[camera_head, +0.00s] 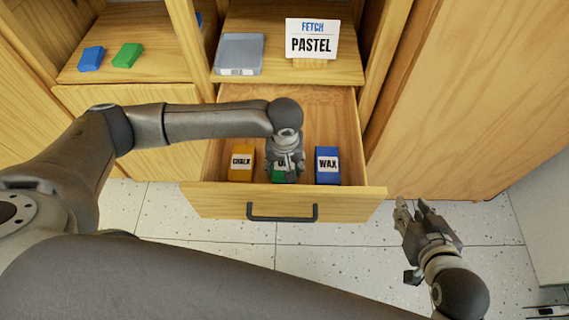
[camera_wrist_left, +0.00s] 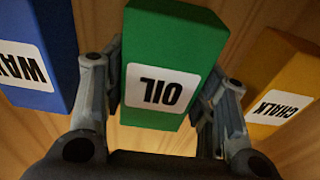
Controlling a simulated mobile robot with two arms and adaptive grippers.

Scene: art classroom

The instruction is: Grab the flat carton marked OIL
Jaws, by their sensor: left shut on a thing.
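The green carton marked OIL (camera_wrist_left: 176,50) stands in the open drawer (camera_head: 230,196), between the other two cartons. In the head view only a bit of the green carton (camera_head: 279,177) shows under my gripper. My left gripper (camera_head: 286,172) is over it from above. In the left wrist view the fingers of my left gripper (camera_wrist_left: 160,105) are on either side of the carton, shut on it. My right gripper (camera_head: 415,215) hangs empty to the right of the drawer, its fingers apart.
The yellow CHALK carton (camera_head: 242,164) and the blue WAX carton (camera_head: 327,166) stand close on either side in the drawer. A sign reading FETCH PASTEL (camera_head: 311,39), a grey box (camera_head: 238,53), and blue (camera_head: 91,58) and green (camera_head: 127,55) blocks sit on shelves above.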

